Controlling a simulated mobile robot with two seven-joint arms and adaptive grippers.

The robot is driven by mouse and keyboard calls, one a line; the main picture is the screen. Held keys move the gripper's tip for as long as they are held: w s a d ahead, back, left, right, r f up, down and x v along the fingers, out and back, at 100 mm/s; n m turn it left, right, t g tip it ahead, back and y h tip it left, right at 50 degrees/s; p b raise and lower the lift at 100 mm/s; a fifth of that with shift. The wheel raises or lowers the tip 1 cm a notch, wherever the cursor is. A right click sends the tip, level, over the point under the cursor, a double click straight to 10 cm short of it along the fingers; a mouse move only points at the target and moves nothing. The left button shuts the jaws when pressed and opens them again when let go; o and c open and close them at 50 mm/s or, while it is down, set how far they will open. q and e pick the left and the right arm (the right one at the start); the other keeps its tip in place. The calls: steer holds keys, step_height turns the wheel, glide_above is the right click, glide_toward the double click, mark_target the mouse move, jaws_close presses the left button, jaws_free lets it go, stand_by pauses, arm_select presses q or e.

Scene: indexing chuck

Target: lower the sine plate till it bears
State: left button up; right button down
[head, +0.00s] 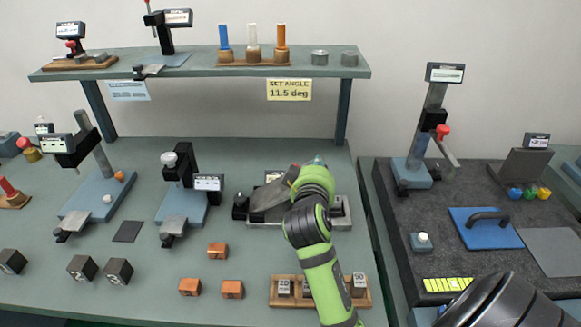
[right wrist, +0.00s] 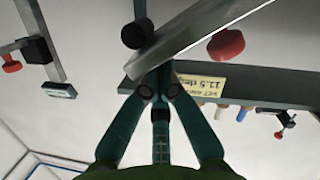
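The sine plate (head: 268,196) is a grey slab, tilted on its long low base (head: 338,212) in the middle of the bench, in the head view. My right gripper (head: 293,180) is at its upper end, with the fingers largely hidden by my green wrist. In the right wrist view, which is upside down, the teal fingers (right wrist: 157,72) come together at the edge of the plate (right wrist: 195,35). They look shut on it. A dark roller (right wrist: 137,33) sits beside the plate there. Whether anything stands under the plate is hidden. My left gripper is out of view.
A yellow sign (head: 289,90) reads SET ANGLE 11.5 deg. A wooden tray of blocks (head: 365,298) lies in front, partly behind my arm. Gauge stands (head: 182,170) stand to the left, with several orange blocks (head: 218,249) nearby. A shelf (head: 200,70) overhangs the back.

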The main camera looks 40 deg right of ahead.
steer(key=d+f, duration=0.1)
steer(key=s+d+f+m, duration=0.1)
steer(key=shift+s+f+y+b, duration=0.15)
steer(key=shift+f+y+b, duration=0.15)
steer(key=shift+f+b, duration=0.1)
steer(key=f, duration=0.1)
steer(key=d+f+m, duration=0.1)
steer(key=d+f, duration=0.1)
steer(key=shift+s+m+y+b, duration=0.3)
steer(key=shift+s+m+b, duration=0.05)
steer(key=shift+m, duration=0.05)
steer(key=shift+s+d+f, duration=0.1)
steer(key=shift+s+f, duration=0.05)
steer(key=shift+f, duration=0.15)
steer(key=shift+s+d+f+m+t, duration=0.1)
steer(key=shift+f+m+t, duration=0.2)
steer(key=shift+f, duration=0.1)
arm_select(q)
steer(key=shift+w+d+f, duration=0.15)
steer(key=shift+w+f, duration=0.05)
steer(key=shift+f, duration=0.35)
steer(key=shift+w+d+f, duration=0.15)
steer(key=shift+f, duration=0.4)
arm_select(e)
steer(key=shift+f, duration=0.2)
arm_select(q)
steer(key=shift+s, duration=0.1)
arm_select(e)
steer(key=shift+f+y, duration=0.1)
steer(key=shift+y, duration=0.2)
